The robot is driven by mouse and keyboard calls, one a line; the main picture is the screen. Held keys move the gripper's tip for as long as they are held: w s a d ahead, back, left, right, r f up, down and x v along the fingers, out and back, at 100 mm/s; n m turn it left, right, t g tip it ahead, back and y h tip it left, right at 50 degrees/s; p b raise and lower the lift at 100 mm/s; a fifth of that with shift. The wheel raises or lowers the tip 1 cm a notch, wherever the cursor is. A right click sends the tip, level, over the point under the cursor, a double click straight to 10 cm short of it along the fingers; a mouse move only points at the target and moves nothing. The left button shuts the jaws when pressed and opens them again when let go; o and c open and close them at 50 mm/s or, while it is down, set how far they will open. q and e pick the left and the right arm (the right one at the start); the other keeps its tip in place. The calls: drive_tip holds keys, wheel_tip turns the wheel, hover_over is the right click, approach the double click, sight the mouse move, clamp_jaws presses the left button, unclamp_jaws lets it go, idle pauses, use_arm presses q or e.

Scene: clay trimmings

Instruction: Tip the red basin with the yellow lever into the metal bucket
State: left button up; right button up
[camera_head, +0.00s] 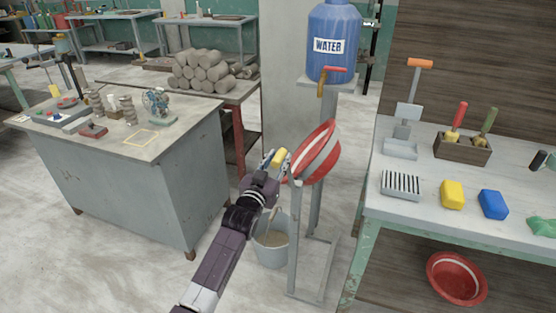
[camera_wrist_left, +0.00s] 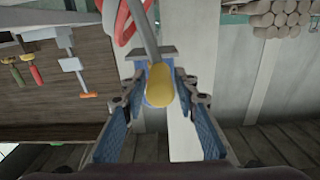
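The red basin (camera_head: 325,168) hangs on a grey metal stand in the head view and is clearly tilted. Part of it shows at the top of the left wrist view (camera_wrist_left: 122,30). The yellow lever (camera_head: 279,158) sticks out on its left side. My left gripper (camera_head: 277,163) is at the lever. In the left wrist view the yellow lever grip (camera_wrist_left: 159,86) lies between the two blue-padded fingers, which are open; firm contact does not show. The metal bucket (camera_head: 271,247) stands on the floor below, with brownish-grey contents. My right gripper is out of view.
A blue water container (camera_head: 333,30) stands above and behind the basin. A workbench with a yellow block (camera_head: 452,194) and a blue block (camera_head: 493,204) is at right. Another red bowl (camera_head: 457,278) lies below it. A grey cabinet table (camera_head: 130,178) is at left.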

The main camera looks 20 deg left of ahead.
use_arm(q)
clamp_jaws()
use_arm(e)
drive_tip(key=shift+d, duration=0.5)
use_arm(q)
drive_tip(key=shift+a+f, duration=0.15)
drive_tip(key=shift+a, duration=0.2)
drive_tip(key=a+f+n+b, duration=0.1)
drive_tip(key=a+f+n, duration=0.2)
drive_tip(key=a+n, duration=0.2)
drive_tip(key=shift+a+f, duration=0.15)
drive_tip(key=shift+a, duration=0.4)
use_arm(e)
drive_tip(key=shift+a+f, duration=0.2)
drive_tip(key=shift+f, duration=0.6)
use_arm(q)
drive_tip(key=shift+w, duration=0.1)
